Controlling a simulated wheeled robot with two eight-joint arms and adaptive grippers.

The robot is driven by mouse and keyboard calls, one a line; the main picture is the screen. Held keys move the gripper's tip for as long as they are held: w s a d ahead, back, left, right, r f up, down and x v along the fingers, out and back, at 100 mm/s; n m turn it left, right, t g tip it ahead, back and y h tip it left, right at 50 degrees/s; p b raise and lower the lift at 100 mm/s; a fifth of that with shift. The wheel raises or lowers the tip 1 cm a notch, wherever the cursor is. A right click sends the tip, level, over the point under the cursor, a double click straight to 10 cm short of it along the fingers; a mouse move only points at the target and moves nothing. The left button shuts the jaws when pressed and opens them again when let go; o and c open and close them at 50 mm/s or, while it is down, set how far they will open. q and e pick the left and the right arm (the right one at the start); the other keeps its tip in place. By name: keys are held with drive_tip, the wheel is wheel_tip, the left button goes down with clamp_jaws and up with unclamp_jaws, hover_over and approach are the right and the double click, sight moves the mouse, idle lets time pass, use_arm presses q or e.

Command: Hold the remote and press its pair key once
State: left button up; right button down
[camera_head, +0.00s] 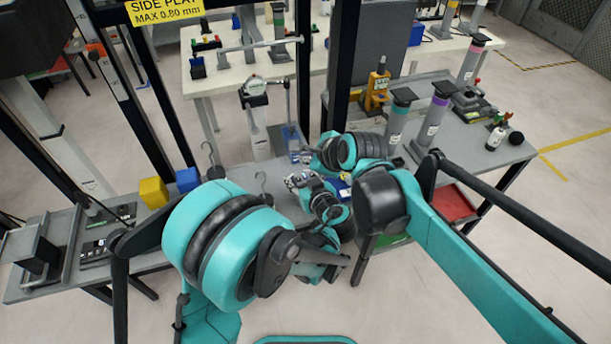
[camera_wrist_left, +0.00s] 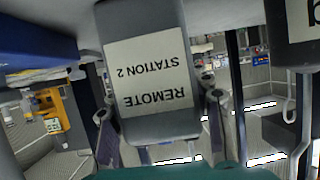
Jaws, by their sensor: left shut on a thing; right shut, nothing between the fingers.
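The remote (camera_wrist_left: 150,70) is a dark grey block with a white label reading "REMOTE STATION 2", upside down in the left wrist view. My left gripper (camera_wrist_left: 157,100) is shut on it, one finger on each side. In the head view my left gripper (camera_head: 298,181) is small at the middle, and I cannot make out the remote there. My right gripper (camera_head: 307,157) is close behind and above it, shut and empty; I cannot tell whether it touches the remote. The pair key is not visible in either view.
A yellow block (camera_head: 153,192) and a blue block (camera_head: 187,179) sit on the left bench. Hooked weights stand near my left arm. A gauge stand (camera_head: 257,115) rises behind the grippers. The right bench (camera_head: 470,140) holds several cylinders, a bottle and a yellow device (camera_head: 377,88).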

idle(0.3)
use_arm(q)
drive_tip(key=o, duration=1.5)
